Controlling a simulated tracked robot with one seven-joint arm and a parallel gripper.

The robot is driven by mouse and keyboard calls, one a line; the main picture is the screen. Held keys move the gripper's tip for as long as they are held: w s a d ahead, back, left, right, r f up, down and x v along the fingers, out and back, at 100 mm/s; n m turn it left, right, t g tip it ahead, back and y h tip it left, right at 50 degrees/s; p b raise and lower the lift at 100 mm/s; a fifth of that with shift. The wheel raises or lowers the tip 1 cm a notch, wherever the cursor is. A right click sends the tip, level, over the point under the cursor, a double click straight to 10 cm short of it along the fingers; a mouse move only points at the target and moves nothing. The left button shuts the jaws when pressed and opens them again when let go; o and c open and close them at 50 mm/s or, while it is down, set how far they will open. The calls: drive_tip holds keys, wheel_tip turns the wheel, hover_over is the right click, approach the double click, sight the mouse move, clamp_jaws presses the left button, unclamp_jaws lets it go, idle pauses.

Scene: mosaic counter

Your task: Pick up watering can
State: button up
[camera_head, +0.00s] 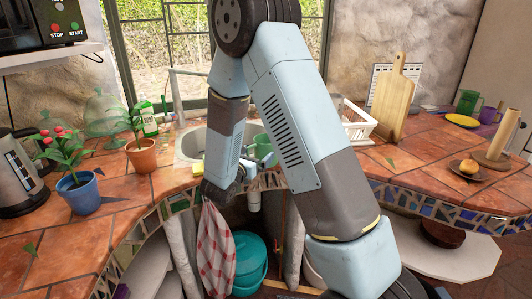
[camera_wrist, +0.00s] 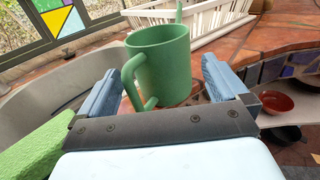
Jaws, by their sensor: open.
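A green mug-like vessel (camera_wrist: 165,65) with a side handle stands upright in the wrist view, just beyond and between my gripper's fingers (camera_wrist: 160,75). The fingers are open, with a visible gap beside the vessel, so it is not gripped. I cannot tell whether it is the watering can; a thin green stem shows behind its rim. In the head view a green vessel (camera_head: 263,146) is partly visible by the sink, just beyond my gripper (camera_head: 252,168), whose fingers are small and partly hidden there. A darker green jug (camera_head: 467,101) stands far right on the counter.
A white dish rack (camera_wrist: 200,22) stands close behind the vessel. A bright green block (camera_wrist: 35,150) is beside my left finger. The sink (camera_head: 188,146), a potted plant (camera_head: 142,155) and a blue pot (camera_head: 80,193) lie to the left. A cutting board (camera_head: 391,99) stands right.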

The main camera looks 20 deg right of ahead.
sight(260, 149)
drive_tip(key=x, duration=0.5)
drive_tip(key=shift+w, duration=0.1)
drive_tip(key=c, duration=1.2)
drive_tip(key=shift+r, duration=0.15)
